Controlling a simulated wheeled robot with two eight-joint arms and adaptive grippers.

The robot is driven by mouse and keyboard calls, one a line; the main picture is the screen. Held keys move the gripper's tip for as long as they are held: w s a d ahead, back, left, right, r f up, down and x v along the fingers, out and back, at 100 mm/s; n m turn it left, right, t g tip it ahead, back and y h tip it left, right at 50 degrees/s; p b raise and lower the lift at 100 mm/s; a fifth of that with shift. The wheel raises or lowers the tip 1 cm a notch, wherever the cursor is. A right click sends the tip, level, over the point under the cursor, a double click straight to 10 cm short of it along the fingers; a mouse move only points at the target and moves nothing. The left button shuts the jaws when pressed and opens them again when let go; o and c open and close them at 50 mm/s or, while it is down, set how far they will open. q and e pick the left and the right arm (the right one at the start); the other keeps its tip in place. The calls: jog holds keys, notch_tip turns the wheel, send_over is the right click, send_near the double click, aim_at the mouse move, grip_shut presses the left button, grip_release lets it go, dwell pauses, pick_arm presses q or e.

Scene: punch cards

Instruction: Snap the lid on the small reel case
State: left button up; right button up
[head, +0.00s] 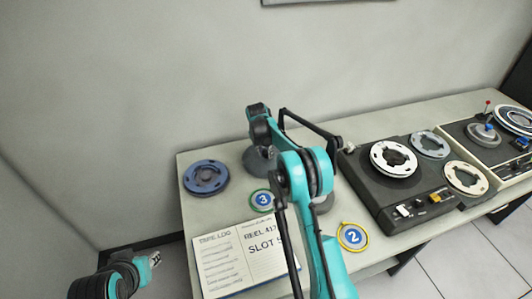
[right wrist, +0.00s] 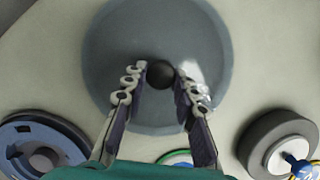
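The lid, a grey round disc with a black knob, fills the middle of the right wrist view (right wrist: 115,60). In the head view only part of the lid (head: 253,162) shows below my right wrist. My right gripper (right wrist: 160,80) has its fingertips on both sides of the knob, seemingly closed on it; the lid looks held above the table. A dark grey round case with a pale hub, likely the small reel case (right wrist: 262,135), lies to the lower right; the head view shows its edge (head: 325,206) behind my arm. My left gripper (head: 154,259) is low at the left, too small to judge.
A blue reel (head: 206,177) lies left on the table. Round badges 3 (head: 261,201) and 2 (head: 352,237) and an open log book (head: 240,258) lie near the front. A tape deck (head: 392,190) and a joystick console (head: 490,145) stand right. A wall is behind.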

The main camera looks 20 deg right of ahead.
jog(key=shift+r+p, duration=2.05)
jog(key=shift+r, duration=1.5)
jog(key=shift+a, duration=0.1)
jog(key=a+n, duration=0.3)
jog(key=a, duration=0.9)
jog(key=r+n+y+p, duration=0.1)
jog(key=r+n+p, duration=0.1)
jog(key=n, duration=0.1)
send_over(206, 174)
jog(key=s, duration=0.1)
jog(key=shift+t, duration=0.4)
jog(key=shift+a+f+b, duration=0.15)
jog(key=shift+f+b, duration=0.65)
jog(key=shift+f, duration=0.5)
jog(key=shift+a+f+b, duration=0.1)
jog(key=shift+f+b, duration=0.7)
jog(key=shift+f, duration=0.5)
jog(key=shift+f+b, duration=1.3)
jog(key=shift+f, duration=0.5)
